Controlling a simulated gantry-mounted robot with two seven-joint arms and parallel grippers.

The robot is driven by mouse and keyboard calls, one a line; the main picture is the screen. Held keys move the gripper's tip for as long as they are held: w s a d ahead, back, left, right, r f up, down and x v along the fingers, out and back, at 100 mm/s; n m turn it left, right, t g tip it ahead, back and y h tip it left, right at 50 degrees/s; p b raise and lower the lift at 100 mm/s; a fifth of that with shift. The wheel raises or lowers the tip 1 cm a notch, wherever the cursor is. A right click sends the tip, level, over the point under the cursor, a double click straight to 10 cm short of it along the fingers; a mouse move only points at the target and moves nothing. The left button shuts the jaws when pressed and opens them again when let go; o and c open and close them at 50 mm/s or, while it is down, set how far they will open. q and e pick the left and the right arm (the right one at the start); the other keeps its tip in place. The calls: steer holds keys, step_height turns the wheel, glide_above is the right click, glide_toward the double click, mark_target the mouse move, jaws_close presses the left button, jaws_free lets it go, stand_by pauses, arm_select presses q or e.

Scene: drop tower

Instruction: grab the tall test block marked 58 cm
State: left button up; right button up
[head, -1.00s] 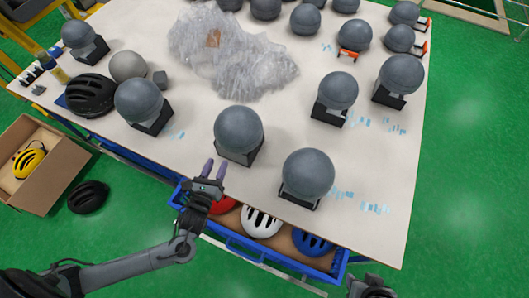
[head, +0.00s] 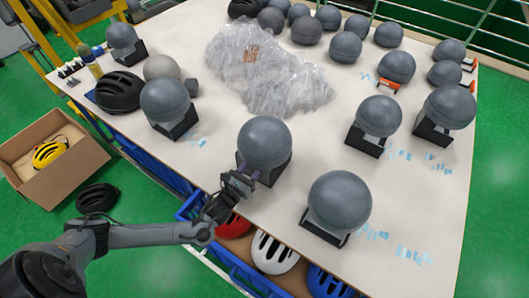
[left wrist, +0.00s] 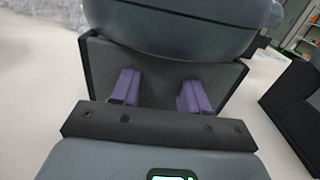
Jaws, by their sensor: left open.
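I can read no 58 cm mark in either view, so I cannot tell which thing is the tall test block. My left gripper (head: 248,173) is open at the front of a black stand (head: 277,170) bearing a grey ball (head: 264,142). In the left wrist view, the two purple fingers of my left gripper (left wrist: 160,88) are spread before the dark face of that stand (left wrist: 225,77). The stand is wider than the finger gap. The grey ball (left wrist: 175,25) fills the top of that view. My right gripper is out of view.
Several other grey balls on black stands share the white table (head: 215,165), one nearby at right (head: 340,202). A crumpled clear plastic heap (head: 270,75) lies behind. A small dark block (head: 191,88) sits at left. A blue bin of helmets (head: 240,262) is below the front edge.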

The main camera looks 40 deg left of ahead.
arm_select(q)
steer(key=shift+w+a+r+b, duration=0.1)
steer(key=shift+w+b, duration=0.2)
steer(key=shift+w, duration=1.1)
steer(key=shift+w+a+b, duration=0.1)
steer(key=shift+w+b, duration=0.2)
steer(key=shift+w, duration=1.05)
jaws_close()
steer(key=shift+d, duration=0.1)
steer(key=shift+r, duration=0.2)
